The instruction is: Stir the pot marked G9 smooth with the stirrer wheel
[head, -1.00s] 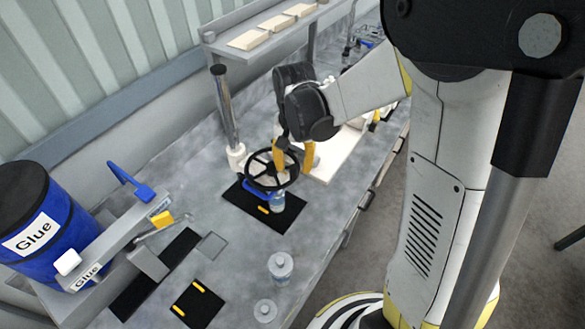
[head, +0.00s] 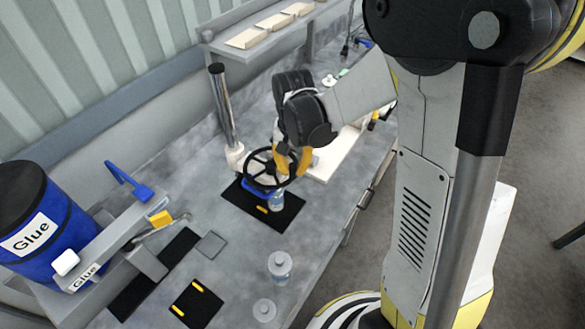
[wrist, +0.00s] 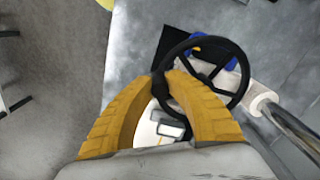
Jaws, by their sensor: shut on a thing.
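The black stirrer wheel (head: 267,168) stands over a dark mat beside the metal post. It also shows in the wrist view (wrist: 243,85). A clear jar (head: 277,201) stands under it by a blue part (head: 254,189); I cannot read a G9 mark on it. My gripper (head: 292,168) is at the wheel's right side. In the wrist view its yellow fingers (wrist: 167,82) close in at the wheel's near rim, shut on the wheel there. The exact contact is partly hidden by the fingers.
The dark mat (head: 285,216) has a yellow strip. Two clear jars (head: 280,266) (head: 264,311) stand at the front of the bench. A blue glue drum (head: 40,225) is at left, and the metal post (head: 222,108) rises behind the wheel. A shelf (head: 275,30) is at the back.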

